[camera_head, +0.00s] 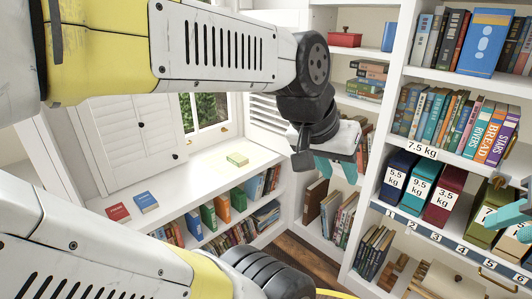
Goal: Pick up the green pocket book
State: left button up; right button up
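My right gripper (510,207) is at the right edge, partly cut off, in front of the box shelf. Its visible teal fingers look spread.
Bookshelves (398,105) fill the right side. Weight-labelled boxes (395,178) stand on a numbered shelf. More books (239,198), some green, stand upright below the counter. The counter around the green book is clear. My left arm covers much of the upper left.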

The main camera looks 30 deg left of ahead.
aim_at(238, 165)
jog(key=i+u, duration=0.45)
jog(key=u, duration=0.25)
jog(key=i+l+u, duration=0.15)
jog(key=u, duration=0.2)
jog(key=i+u, duration=0.4)
jog(key=i+l+u, duration=0.15)
jog(key=u, duration=0.25)
jog(key=i+l+u, duration=0.25)
jog(key=u, duration=0.15)
jog(key=i+l+u, duration=0.2)
jog(key=u, duration=0.2)
jog(key=i+l+u, duration=0.15)
jog(key=l+u, duration=0.25)
